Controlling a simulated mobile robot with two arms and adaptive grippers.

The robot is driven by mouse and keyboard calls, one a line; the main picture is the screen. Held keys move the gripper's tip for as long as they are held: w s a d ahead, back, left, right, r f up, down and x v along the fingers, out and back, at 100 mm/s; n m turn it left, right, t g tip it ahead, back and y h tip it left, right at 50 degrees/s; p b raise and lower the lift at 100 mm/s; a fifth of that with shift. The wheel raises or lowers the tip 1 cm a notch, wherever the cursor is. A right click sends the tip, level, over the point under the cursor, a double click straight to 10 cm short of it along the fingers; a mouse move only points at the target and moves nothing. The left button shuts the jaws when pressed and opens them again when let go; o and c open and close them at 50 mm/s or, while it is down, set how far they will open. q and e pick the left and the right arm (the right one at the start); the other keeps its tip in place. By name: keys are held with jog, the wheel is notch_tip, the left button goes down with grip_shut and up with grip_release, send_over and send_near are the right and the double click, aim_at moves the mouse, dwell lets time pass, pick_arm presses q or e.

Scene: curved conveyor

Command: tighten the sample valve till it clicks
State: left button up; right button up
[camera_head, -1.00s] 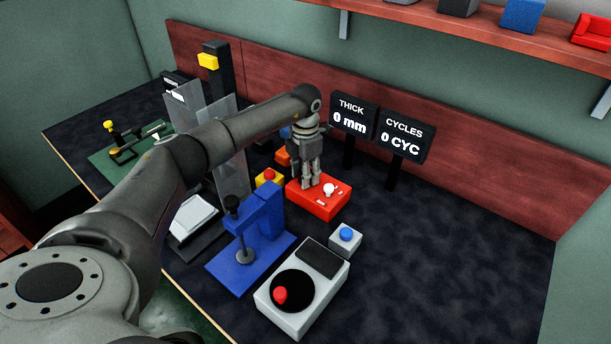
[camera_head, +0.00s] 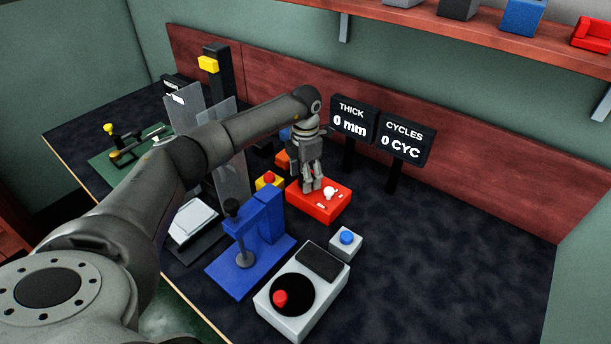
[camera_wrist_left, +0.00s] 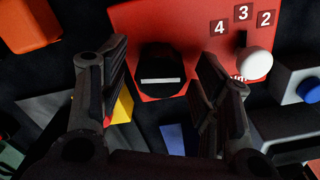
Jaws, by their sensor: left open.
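A red box (camera_head: 322,207) stands on the dark bench. In the left wrist view its top (camera_wrist_left: 140,30) carries a black faceted knob (camera_wrist_left: 160,78) with a white line across it, and a white round knob (camera_wrist_left: 257,63) beside the labels 4, 3 and 2. The black knob appears to be the sample valve, though no label confirms it. My left gripper (camera_head: 312,187) points down over the red box. In the left wrist view its open fingers stand either side of the black knob; contact cannot be told. In the head view the gripper hides the black knob. My right gripper is not in view.
A blue press (camera_head: 265,215), a yellow box with a red button (camera_head: 269,179) and a grey unit with a black disc (camera_head: 318,270) stand close by. A blue-button box (camera_head: 346,238) is near. Displays (camera_head: 354,115) read 0 mm and 0 CYC. The right bench is clear.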

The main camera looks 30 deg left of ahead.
pick_arm(q)
notch_tip(320, 180, up, 12)
jog(key=shift+f, duration=0.15)
dwell(0.6)
notch_tip(320, 180, down, 12)
jog(key=n+p, duration=0.7)
jog(key=n, duration=0.5)
